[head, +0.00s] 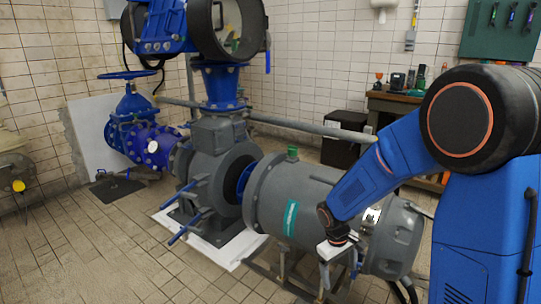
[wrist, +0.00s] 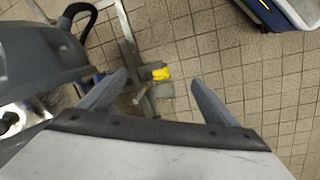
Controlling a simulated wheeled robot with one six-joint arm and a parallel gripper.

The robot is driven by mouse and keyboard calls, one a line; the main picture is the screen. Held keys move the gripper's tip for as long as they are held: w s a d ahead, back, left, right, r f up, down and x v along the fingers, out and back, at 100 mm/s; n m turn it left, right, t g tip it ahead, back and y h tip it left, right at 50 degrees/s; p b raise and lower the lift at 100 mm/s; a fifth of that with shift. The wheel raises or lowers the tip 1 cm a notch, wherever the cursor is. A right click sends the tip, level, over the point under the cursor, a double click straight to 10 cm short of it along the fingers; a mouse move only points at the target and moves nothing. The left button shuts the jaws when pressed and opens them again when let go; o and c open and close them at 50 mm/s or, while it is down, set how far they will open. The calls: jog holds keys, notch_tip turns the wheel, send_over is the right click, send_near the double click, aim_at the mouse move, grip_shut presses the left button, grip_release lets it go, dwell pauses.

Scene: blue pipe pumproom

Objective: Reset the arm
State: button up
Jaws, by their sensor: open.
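My blue arm with its black joint reaches in from the right in the head view and slopes down to the left. Its end hangs in front of the grey motor (head: 300,205). My gripper (head: 340,272) points down at the near side of the motor. In the wrist view my gripper (wrist: 158,80) has its two grey fingers spread wide apart, with nothing held between them. Tiled floor and a bit of metal frame with a yellow piece (wrist: 161,73) show below and between the fingers.
The grey pump (head: 215,165) stands left of the motor, with blue handles sticking out. A blue valve (head: 132,120) is farther left. A wooden workbench (head: 392,102) and a green tool board (head: 500,28) are at the back right. The tiled floor at front left (head: 70,250) is clear.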

jog(key=s+d+r+m+t+y, duration=0.1)
jog(key=s+d+r, duration=0.1)
jog(key=s+r, duration=0.4)
jog(key=s+d+r+m+t, duration=0.1)
jog(key=s+d+r+m, duration=0.15)
jog(key=r, duration=0.55)
jog(key=s+r+m+t, duration=0.1)
jog(key=s+r, duration=0.3)
jog(key=s, duration=0.4)
jog(key=s+d+r+m+t+y, duration=0.1)
jog(key=s+r, duration=0.3)
jog(key=s, duration=0.5)
jog(key=shift+s+d+r+t, duration=0.15)
jog(key=shift+s+t, duration=0.05)
jog(key=shift+t, duration=0.2)
